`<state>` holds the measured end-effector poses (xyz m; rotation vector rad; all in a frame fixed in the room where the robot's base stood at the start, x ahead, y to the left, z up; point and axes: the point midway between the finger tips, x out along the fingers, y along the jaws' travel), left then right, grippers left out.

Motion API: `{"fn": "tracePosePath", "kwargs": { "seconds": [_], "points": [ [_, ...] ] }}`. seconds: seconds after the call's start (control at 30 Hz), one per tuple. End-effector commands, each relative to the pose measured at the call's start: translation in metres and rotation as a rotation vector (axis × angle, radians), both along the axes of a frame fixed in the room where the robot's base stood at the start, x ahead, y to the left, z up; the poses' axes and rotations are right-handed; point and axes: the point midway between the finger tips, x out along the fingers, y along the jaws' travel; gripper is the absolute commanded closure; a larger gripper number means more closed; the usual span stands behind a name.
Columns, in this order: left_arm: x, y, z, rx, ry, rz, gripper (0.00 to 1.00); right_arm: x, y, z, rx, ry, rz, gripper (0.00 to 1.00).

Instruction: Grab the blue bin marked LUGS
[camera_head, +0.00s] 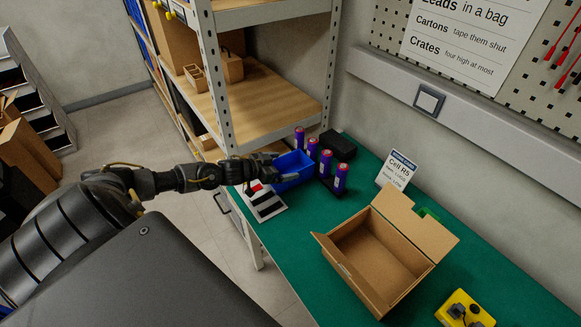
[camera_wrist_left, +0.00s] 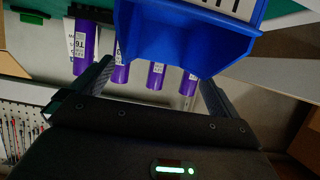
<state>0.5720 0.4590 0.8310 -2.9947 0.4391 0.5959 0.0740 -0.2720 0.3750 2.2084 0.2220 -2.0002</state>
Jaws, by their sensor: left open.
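My left gripper (camera_head: 270,167) reaches in from the left and is at the bin's left side. In the left wrist view the bin (camera_wrist_left: 185,35) lies just ahead of the open fingers (camera_wrist_left: 158,74), with one finger near each side edge. I cannot tell whether they touch it. My right gripper is not in view.
Several purple cells (camera_head: 325,163) stand close behind the bin, near a black box (camera_head: 338,145). A shelf post (camera_head: 212,75) rises near my left arm. An open carton (camera_head: 375,255) and a yellow case (camera_head: 464,310) are farther right.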

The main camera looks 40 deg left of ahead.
Motion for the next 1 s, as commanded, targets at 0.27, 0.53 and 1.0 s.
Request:
{"fn": "tracePosePath", "kwargs": {
  "seconds": [0.27, 0.53, 1.0],
  "points": [
    [0.027, -0.004, -0.007, -0.002, -0.001, 0.001, 0.00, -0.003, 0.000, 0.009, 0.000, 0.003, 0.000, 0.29],
    [0.048, -0.010, -0.019, 0.000, 0.000, -0.001, 0.00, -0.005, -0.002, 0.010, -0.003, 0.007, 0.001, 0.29],
    [0.048, -0.010, -0.019, 0.000, 0.000, -0.001, 0.35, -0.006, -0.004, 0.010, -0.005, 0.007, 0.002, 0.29]
  ]
}}
